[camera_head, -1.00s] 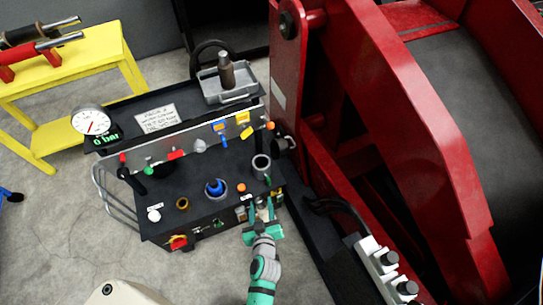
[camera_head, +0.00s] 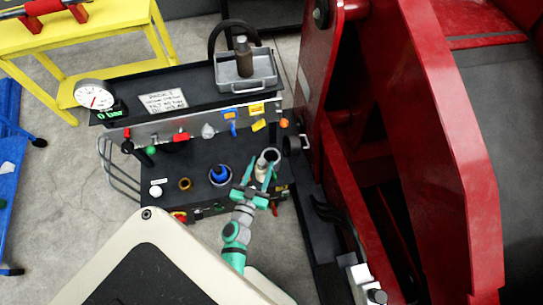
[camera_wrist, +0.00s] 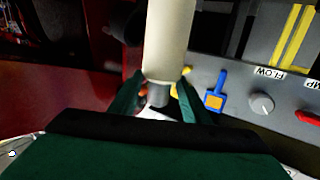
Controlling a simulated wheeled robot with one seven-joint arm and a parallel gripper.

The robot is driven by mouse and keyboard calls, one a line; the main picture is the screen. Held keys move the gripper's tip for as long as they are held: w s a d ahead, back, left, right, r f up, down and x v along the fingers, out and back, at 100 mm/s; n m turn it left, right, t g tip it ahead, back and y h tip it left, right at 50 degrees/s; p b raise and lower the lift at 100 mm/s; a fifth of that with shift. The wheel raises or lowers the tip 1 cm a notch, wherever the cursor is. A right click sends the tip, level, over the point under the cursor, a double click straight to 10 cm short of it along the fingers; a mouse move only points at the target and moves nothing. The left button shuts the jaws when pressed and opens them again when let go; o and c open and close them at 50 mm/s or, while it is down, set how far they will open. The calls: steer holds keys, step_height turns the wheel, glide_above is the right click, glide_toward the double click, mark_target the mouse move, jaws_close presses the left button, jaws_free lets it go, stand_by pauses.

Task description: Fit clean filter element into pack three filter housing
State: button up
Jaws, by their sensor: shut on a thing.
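The clean filter element (camera_wrist: 168,40) is a cream cylinder. My gripper (camera_wrist: 160,88) is shut on it, and the element stretches away between the two green fingers. In the head view my gripper (camera_head: 260,175) holds the element (camera_head: 261,172) over the right end of the black bench top. The filter housing (camera_head: 270,155) is a grey open cylinder just behind the element in that view. I cannot tell whether the two touch. A dark brown used-looking element (camera_head: 244,57) stands upright in a grey tray (camera_head: 262,84) at the back.
A blue-topped fitting (camera_head: 220,174), a brass ring (camera_head: 185,184) and a white knob (camera_head: 155,191) stand left on the bench. A panel with coloured valves (camera_head: 208,132) rises behind. A gauge (camera_head: 94,95) reads 0 bar. The large red frame (camera_head: 430,120) closes off the right.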

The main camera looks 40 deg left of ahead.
mark_target(261, 181)
steer(key=r+x, duration=0.1)
steer(key=x, duration=1)
step_height(261, 181, down, 12)
steer(key=shift+f, duration=0.2)
steer(key=shift+s+d, duration=0.1)
steer(key=o, duration=1.4)
steer(key=shift+f, duration=0.15)
steer(key=v, duration=1.2)
